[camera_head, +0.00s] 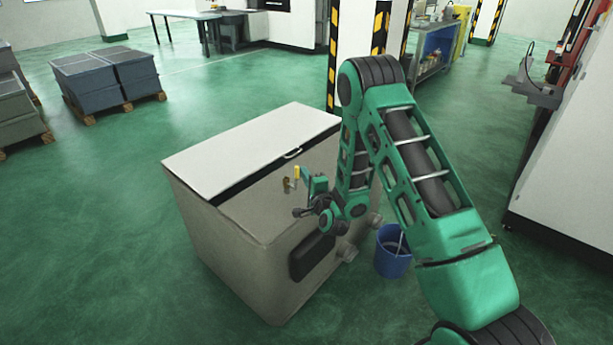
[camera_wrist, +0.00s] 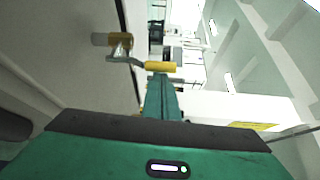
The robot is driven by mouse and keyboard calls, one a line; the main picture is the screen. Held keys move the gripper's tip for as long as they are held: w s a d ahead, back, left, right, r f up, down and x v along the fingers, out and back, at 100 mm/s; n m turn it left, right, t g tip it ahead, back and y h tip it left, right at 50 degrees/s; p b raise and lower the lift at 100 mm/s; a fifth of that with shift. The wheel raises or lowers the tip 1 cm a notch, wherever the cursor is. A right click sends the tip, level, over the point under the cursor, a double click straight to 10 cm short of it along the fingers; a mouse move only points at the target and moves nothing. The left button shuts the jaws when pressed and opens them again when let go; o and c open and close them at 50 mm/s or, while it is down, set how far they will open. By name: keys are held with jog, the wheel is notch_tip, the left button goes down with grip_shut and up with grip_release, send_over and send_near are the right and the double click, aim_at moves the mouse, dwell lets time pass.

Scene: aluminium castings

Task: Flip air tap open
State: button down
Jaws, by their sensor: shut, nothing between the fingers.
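The air tap is on the side of a grey-beige cabinet (camera_head: 240,240). It has a brass body (camera_head: 287,184) and a yellow lever handle (camera_head: 297,171), which looks upright in the head view. In the wrist view the brass body (camera_wrist: 112,39) sits at the cabinet wall, and the yellow handle (camera_wrist: 160,67) sticks out to the right on a metal lever. My gripper (camera_head: 305,172) is shut and empty, close beside the handle. In the wrist view its green fingers (camera_wrist: 160,80) end just below the handle; I cannot tell whether they touch it.
The cabinet has a white lid (camera_head: 250,150) with a handle at its edge. A blue bucket (camera_head: 392,252) stands on the floor right of the cabinet. A striped pillar (camera_head: 355,45) rises behind, and a large white machine (camera_head: 565,165) stands at right.

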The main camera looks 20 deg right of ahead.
jog(key=shift+s+a, duration=0.1)
jog(key=shift+a, duration=0.1)
jog(key=shift+a, duration=0.1)
dwell(0.4)
